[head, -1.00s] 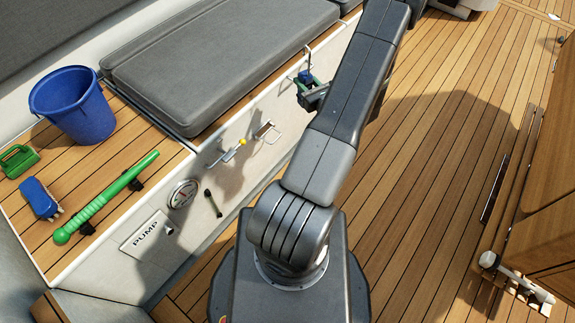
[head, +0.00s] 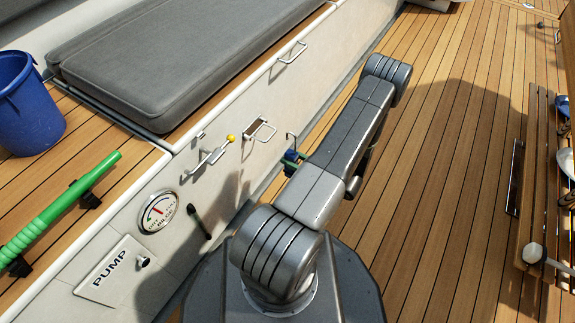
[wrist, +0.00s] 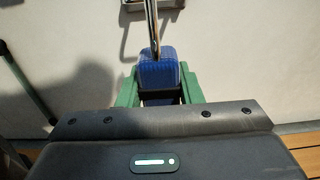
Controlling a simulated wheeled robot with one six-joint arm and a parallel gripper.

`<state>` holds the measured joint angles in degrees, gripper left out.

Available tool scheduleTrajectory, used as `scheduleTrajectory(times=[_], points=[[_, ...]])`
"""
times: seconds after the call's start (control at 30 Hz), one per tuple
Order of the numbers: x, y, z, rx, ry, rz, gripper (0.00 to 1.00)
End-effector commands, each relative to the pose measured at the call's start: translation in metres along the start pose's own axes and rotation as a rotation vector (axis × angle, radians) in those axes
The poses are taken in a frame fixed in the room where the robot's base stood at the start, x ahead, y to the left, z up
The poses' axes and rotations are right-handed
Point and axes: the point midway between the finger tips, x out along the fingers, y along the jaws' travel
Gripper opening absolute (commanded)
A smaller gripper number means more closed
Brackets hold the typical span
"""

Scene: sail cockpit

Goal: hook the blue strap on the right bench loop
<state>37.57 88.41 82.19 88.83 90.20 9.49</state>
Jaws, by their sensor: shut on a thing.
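My gripper (head: 292,162) is shut on the blue strap (wrist: 158,72), whose webbing shows between the green fingers in the wrist view. A metal hook (wrist: 153,28) rises from the strap. In the head view the hook (head: 291,138) stands upright above the gripper, which my arm partly hides. Two metal loops are on the bench's side: a nearer one (head: 262,129), just up and left of the hook, and a farther one (head: 292,53), higher and more to the right. In the wrist view a metal fitting (wrist: 132,20) on the wall is behind the hook; I cannot tell whether they touch.
A yellow-knobbed lever (head: 218,150), a gauge (head: 158,212) and a pump panel (head: 112,270) are on the bench side. A green tube (head: 60,212) and blue bucket (head: 25,105) are on the bench top. The plank floor (head: 450,130) to the right is open.

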Motion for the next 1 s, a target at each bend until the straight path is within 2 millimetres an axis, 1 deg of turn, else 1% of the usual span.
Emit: scheduleTrajectory(times=[0.03,0.07,0.27,1.0], points=[[-0.001,0.001,-0.005,-0.001,-0.001,0.004,0.01],[-0.001,0.001,-0.005,-0.001,-0.001,0.006,0.01],[0.006,0.002,-0.004,-0.002,-0.001,0.009,0.01],[0.065,0.002,-0.004,-0.002,-0.001,0.008,0.01]])
